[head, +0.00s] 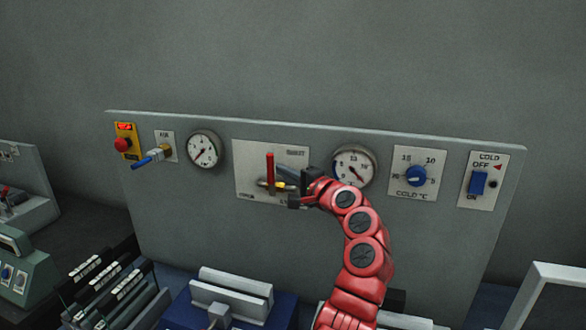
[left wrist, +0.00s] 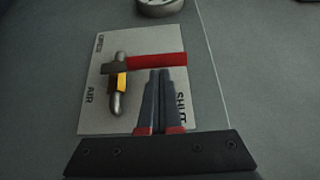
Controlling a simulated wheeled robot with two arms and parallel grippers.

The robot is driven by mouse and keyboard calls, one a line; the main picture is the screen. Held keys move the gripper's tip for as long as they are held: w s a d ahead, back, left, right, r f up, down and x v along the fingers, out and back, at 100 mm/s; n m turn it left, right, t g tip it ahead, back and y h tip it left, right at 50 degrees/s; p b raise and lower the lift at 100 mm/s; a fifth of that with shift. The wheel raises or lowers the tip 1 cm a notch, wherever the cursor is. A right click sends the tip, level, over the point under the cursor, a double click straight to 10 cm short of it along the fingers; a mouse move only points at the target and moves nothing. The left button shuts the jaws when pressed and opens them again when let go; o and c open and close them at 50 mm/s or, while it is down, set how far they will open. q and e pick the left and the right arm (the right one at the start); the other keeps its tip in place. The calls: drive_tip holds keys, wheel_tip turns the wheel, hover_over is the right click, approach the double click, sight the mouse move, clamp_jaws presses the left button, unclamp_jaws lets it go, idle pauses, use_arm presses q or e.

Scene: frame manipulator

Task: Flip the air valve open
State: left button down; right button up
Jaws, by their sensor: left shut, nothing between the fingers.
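The air valve is on a pale plate (head: 242,172) on the grey panel. Its red lever (head: 270,168) stands upright from the brass-coloured body (head: 264,184). In the left wrist view the lever (left wrist: 158,61) lies across the picture, with the yellow body (left wrist: 122,81) at its left end. The plate carries the words AIR and SHUT; a third label is hard to read. My left gripper (head: 281,178) is shut and empty, just right of the lever. Its fingertips (left wrist: 160,73) are at the lever's edge; I cannot tell whether they touch it.
Left of the plate are a gauge (head: 203,149), a blue-handled valve (head: 149,159) and a red button (head: 122,145). To the right are another gauge (head: 354,167), a blue knob (head: 416,176) and a blue switch (head: 478,183). Racks and equipment (head: 230,294) stand below the panel.

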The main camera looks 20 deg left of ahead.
sight(270, 166)
use_arm(q)
drive_tip(key=shift+a+r+n+h, duration=0.3)
idle(0.6)
drive_tip(key=shift+g, duration=0.3)
drive_tip(key=a+n+h+b, duration=0.1)
drive_tip(key=a+g+h+b, duration=0.1)
drive_tip(key=h, duration=0.1)
drive_tip(key=shift+a+r+n, duration=0.3)
drive_tip(key=shift+a+n, duration=0.1)
drive_tip(key=a+f+b, duration=0.4)
drive_tip(key=a+b, duration=0.1)
drive_tip(key=a, duration=0.3)
drive_tip(key=shift+w+a+f, duration=0.15)
drive_tip(key=shift+f, duration=0.05)
idle(0.6)
